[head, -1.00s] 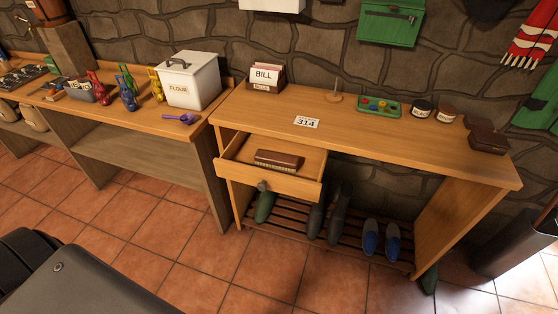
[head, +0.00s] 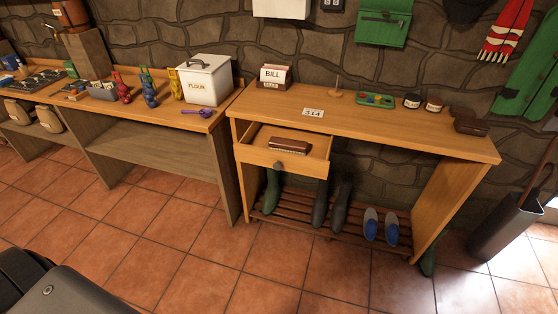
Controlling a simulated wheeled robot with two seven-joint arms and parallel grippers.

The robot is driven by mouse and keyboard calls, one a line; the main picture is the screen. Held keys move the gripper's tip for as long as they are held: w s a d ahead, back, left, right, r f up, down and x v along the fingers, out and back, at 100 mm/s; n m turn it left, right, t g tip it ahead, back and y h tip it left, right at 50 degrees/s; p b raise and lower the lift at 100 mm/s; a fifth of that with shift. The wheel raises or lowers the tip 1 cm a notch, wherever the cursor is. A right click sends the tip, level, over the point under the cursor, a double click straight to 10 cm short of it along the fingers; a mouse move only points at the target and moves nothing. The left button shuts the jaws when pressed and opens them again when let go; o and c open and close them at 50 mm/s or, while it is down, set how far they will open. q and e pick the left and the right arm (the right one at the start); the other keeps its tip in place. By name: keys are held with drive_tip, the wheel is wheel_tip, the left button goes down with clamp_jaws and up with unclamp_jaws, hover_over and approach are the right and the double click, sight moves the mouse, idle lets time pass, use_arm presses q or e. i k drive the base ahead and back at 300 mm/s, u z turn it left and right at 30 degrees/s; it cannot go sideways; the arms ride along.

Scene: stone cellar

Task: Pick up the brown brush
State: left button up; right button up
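The brown brush (head: 287,145) lies in the open drawer (head: 262,157) of the wooden table (head: 400,134). It has a brown wooden back, and a lighter bristle edge shows along its near side. The drawer is pulled out at the table's left end, with a dark round knob (head: 279,166) on its front. Neither of my grippers is in the head view, and nothing touches the brush.
On the table stand a bill box (head: 275,76), a 314 card (head: 313,113), a paint tray (head: 375,100), jars and a brown case (head: 473,123). Shoes and boots sit on the slatted rack (head: 340,222) below. The tiled floor (head: 220,265) in front is clear.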

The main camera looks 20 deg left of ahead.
sight(292, 145)
drive_tip(key=z, duration=0.3)
drive_tip(key=i, duration=1.05)
drive_tip(key=u, duration=0.4)
